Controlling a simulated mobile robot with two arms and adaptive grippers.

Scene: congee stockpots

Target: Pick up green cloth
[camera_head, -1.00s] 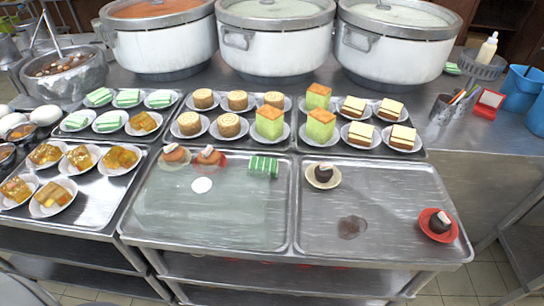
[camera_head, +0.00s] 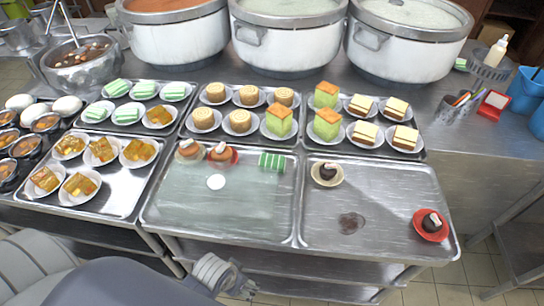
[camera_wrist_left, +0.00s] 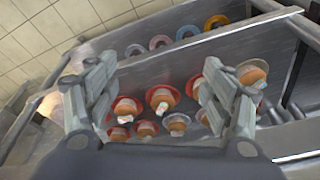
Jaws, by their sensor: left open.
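The green cloth (camera_head: 271,162), with pale stripes, lies at the back right corner of the middle front tray (camera_head: 225,237) in the head view. My left gripper (camera_head: 238,281) is at the bottom of that view, low in front of the tray's front edge and well short of the cloth. In the left wrist view my left gripper (camera_wrist_left: 158,76) has its two fingers wide apart with nothing held between them. The cloth is not visible in that view. My right gripper does not show.
Two brown cakes (camera_head: 222,154) and a white disc (camera_head: 216,182) share the cloth's tray. Pastry trays and large pots (camera_head: 285,45) stand behind. The wrist view shows several cakes on saucers (camera_wrist_left: 162,98) on a lower shelf, near metal edges.

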